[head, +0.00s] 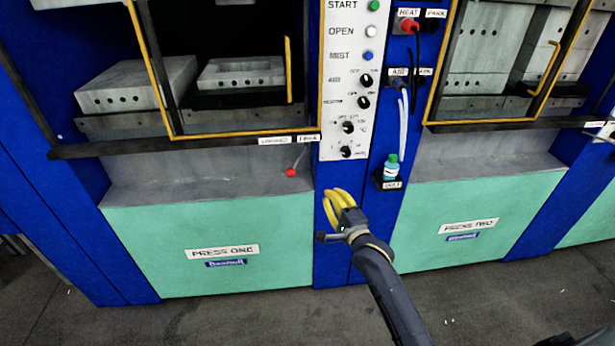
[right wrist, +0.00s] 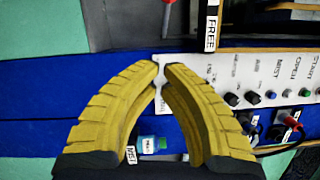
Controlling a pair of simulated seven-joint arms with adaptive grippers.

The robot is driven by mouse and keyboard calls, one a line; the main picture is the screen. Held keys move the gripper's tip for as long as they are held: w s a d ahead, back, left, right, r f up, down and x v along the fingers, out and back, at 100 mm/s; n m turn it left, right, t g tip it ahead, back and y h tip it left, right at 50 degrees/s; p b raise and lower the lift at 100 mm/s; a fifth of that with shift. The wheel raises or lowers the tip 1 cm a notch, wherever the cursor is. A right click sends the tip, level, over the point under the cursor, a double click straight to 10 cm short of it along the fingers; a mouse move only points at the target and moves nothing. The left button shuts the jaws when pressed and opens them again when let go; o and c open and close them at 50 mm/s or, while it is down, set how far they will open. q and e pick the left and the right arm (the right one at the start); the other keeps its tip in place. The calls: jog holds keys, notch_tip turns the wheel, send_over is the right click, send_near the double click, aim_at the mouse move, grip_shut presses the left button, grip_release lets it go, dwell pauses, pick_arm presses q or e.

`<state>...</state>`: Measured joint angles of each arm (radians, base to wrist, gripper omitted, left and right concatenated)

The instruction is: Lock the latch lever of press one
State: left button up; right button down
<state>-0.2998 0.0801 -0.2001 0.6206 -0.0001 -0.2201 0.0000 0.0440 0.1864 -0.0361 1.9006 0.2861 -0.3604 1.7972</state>
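The latch lever (head: 297,160) of press one is a thin grey rod with a red ball knob (head: 291,172). It hangs under the press's front edge, its upper end below the FREE label (head: 307,138); the LOCKED label (head: 273,141) is to the left. In the right wrist view the lever (right wrist: 167,18) shows at the top edge, beyond the fingertips. My right gripper (head: 329,200) has yellow fingers, below and right of the knob, apart from it. In the right wrist view its fingertips (right wrist: 161,67) nearly meet, with nothing between them. My left gripper is not in view.
The white control panel (head: 345,80) stands right of the lever. A small bottle (head: 391,168) sits on a black holder between the presses, near my right arm. Press two (head: 468,225) is to the right. The green front (head: 200,225) of press one is clear.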

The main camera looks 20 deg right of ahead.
jog(key=w+a+r, duration=0.1)
jog(key=w+a, duration=0.4)
jog(key=w, duration=0.5)
jog(key=shift+w+m, duration=0.3)
dwell(0.4)
